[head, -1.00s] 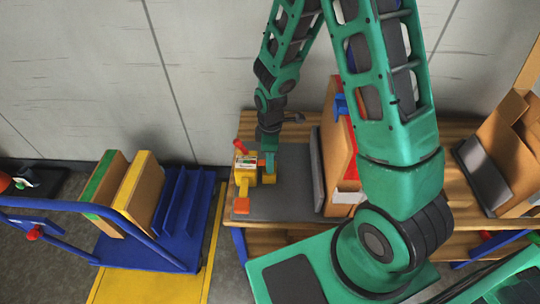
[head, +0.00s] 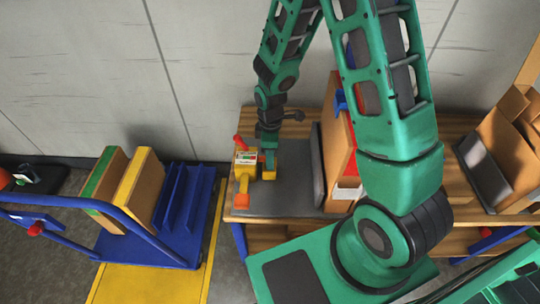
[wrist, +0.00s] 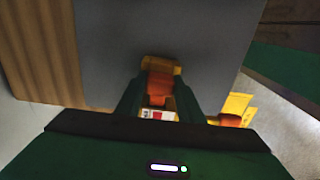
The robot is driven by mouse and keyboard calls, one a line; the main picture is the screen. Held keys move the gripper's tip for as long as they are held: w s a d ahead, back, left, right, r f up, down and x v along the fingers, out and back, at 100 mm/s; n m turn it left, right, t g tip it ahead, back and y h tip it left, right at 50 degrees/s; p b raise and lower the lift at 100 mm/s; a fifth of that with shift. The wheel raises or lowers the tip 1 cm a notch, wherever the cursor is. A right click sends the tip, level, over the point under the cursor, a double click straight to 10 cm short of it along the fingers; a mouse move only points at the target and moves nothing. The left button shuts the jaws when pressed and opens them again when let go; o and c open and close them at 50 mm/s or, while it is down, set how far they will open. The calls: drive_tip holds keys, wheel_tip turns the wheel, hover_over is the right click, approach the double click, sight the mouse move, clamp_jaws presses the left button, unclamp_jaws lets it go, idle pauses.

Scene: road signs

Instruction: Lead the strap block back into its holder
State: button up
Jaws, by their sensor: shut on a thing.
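A yellow tool with orange-red ends and a white label, which I take for the strap block (head: 247,176), is at the left end of the wooden bench, over the grey mat. My gripper (head: 268,168) is at its right side and shut on it. In the wrist view my gripper (wrist: 158,108) has its green fingers on either side of an orange part of the strap block (wrist: 158,86), with yellow beyond it. Another yellow part shows right of the fingers. I cannot tell whether it touches the mat. No holder can be made out for certain.
The grey mat (head: 290,200) is mostly bare in front. A dark upright panel and a brown board (head: 338,150) stand right of my gripper. Cardboard boxes (head: 515,130) are at the right. A blue cart (head: 145,245) with boards and a blue rack stands left of the bench.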

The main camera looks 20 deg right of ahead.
drive_tip(key=shift+f, duration=0.35)
idle(0.4)
drive_tip(key=o, duration=0.9)
wheel_tip(320, 180, up, 11)
drive_tip(key=shift+f, duration=0.1)
drive_tip(key=shift+s, duration=0.1)
